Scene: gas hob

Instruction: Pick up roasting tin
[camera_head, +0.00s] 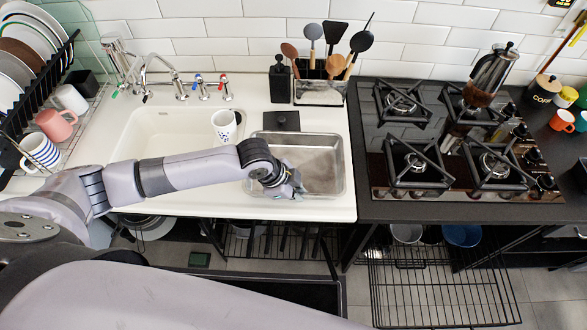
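The roasting tin (325,172) is a shallow rectangular metal tin. It sits on the white counter between the sink and the gas hob. My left arm reaches in from the left, and my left gripper (292,188) is at the tin's near left side, overlapping its rim and inside. The fingers are small and partly hidden, so I cannot tell whether they are open or closed on the rim. My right gripper is not in view.
A white spotted cup (224,125) stands behind my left arm. A utensil holder (318,92) and dark bottle (280,80) stand behind the tin. The hob (445,150) with a French press (485,75) is to the right. A wire rack (440,290) extends below.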

